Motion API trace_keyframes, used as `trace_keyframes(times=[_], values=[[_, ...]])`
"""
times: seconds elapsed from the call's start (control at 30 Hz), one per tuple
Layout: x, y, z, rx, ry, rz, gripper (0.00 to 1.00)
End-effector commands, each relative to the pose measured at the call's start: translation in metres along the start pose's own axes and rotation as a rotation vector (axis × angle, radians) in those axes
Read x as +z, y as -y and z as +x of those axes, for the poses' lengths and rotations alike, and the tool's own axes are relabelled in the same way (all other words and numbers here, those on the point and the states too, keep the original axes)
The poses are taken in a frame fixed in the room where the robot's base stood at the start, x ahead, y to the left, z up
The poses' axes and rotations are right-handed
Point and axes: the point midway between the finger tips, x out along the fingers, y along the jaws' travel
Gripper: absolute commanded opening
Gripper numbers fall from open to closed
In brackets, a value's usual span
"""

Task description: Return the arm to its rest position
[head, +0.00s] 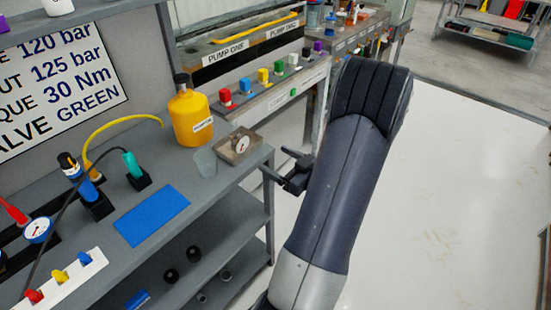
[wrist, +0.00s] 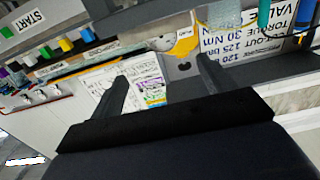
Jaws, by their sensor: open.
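My arm rises from the bottom of the head view and bends over at its dark top. My gripper (head: 281,168) shows left of the arm, just off the right end of the grey workbench (head: 228,190). Its two fingers are apart with nothing between them. In the wrist view my gripper (wrist: 163,82) shows both dark fingers spread wide, with a white written sheet visible beyond them. The arm's lower links run out of the picture at the bottom.
On the bench stand a yellow bottle (head: 190,118), a grey cup (head: 205,162), a gauge block (head: 239,146) and a blue mat (head: 152,215). Behind is a pump bench with coloured valves (head: 263,76). The pale floor (head: 440,200) at right is clear.

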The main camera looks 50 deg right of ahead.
Motion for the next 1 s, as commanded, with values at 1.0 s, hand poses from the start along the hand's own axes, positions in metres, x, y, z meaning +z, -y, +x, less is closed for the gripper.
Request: trace_keyframes(times=[1.0], values=[[0.005, 0.0, 0.121, 0.001, 0.0, 0.0, 0.77]])
